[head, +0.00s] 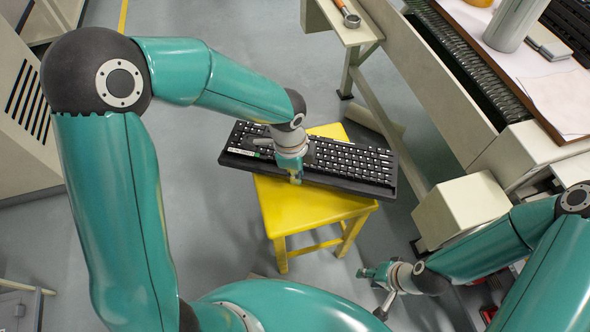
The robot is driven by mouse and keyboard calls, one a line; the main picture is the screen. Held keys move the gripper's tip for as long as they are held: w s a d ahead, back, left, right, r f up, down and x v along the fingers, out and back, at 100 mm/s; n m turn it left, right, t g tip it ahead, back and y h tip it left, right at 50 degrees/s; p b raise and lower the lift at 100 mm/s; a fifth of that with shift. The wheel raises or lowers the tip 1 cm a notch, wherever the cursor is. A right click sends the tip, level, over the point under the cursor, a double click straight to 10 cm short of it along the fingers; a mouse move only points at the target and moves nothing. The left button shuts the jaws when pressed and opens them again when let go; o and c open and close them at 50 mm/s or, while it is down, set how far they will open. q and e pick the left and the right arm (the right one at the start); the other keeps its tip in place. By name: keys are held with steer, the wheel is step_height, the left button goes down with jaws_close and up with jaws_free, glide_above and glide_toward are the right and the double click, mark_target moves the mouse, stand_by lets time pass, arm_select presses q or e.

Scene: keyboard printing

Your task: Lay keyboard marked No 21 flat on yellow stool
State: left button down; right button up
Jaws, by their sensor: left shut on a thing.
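The black keyboard (345,165) with dark keys lies across the yellow stool (300,208), spanning its seat and sticking out past both sides. It looks about level with the seat; I cannot tell whether it rests on it or is just above. A small pale label strip shows at its left end, but its number is too small to read. My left gripper (293,174) is shut on the keyboard's near long edge, left of its middle. My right gripper (372,291) is low at the right of the stool, empty, its fingers apart.
A pale workbench (425,80) runs along the right, with a cylinder (515,22) and papers on top. A beige box (460,208) stands right of the stool. A grey cabinet (25,120) is at the left. The grey floor left of the stool is clear.

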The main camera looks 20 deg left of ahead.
arm_select(q)
steer(key=shift+f+b, duration=1.95)
steer(key=shift+f, duration=0.7)
steer(key=shift+f, duration=0.3)
steer(key=c, duration=1.2)
jaws_free()
step_height(320, 180, up, 7)
steer(key=p, duration=0.5)
steer(key=shift+p, duration=0.4)
